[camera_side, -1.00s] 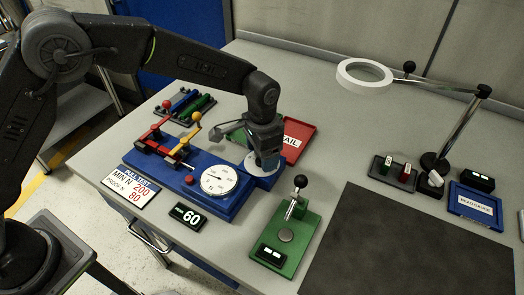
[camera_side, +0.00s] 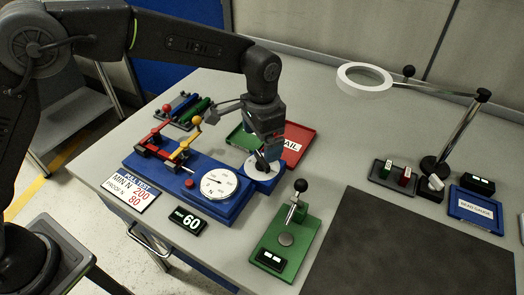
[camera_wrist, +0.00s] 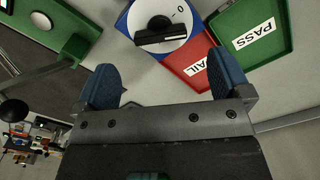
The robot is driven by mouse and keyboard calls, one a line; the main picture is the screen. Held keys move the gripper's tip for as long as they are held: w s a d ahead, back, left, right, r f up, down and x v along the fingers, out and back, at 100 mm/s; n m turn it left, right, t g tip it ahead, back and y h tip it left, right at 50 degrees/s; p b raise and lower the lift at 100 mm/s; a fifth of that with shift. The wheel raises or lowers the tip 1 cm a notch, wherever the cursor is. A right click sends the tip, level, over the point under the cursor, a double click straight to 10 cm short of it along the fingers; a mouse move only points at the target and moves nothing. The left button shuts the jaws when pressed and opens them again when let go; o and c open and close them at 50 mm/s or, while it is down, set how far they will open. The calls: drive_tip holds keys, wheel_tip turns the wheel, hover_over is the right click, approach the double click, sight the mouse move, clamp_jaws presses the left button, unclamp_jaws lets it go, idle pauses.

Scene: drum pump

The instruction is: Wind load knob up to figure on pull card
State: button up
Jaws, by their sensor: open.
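The load knob (camera_wrist: 155,28) is a black bar grip on a white dial marked 0 in the wrist view. Its white dial (camera_side: 250,167) also shows in the side view, at the right end of the blue pull-test unit (camera_side: 215,205). My gripper (camera_wrist: 161,62) is open, with blue fingers apart and nothing between them. In the side view my gripper (camera_side: 270,143) is just above the knob and hides part of it. The pull card (camera_side: 131,192) reads MIN N 200 and PROOF % 80. The small black display (camera_side: 188,219) reads 60. A round N gauge (camera_side: 219,184) faces up.
Red and yellow levers (camera_side: 197,121) stand left of the knob. A red FAIL tray (camera_side: 297,140) and a green PASS tray (camera_wrist: 253,38) lie behind it. A green stand with a black-ball lever (camera_side: 300,186) is at the right front. The dark mat (camera_side: 410,245) is bare.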

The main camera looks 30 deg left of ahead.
sight(262, 158)
wheel_tip(262, 158, up, 8)
idle(0.6)
drive_tip(key=s+a+r+n+t, duration=0.3)
drive_tip(key=s+a+r, duration=0.75)
drive_tip(key=a, duration=0.25)
drive_tip(key=s+a+f+n+t, duration=0.1)
drive_tip(key=s+a+f, duration=0.1)
drive_tip(key=s, duration=0.5)
drive_tip(key=s+a+f+n+t, duration=0.1)
drive_tip(key=s+a+f+n, duration=0.1)
drive_tip(key=s+a, duration=0.3)
drive_tip(key=s, duration=0.3)
drive_tip(key=shift+f+n+t, duration=0.3)
drive_tip(key=shift+f, duration=0.1)
drive_tip(key=shift+c, duration=0.4)
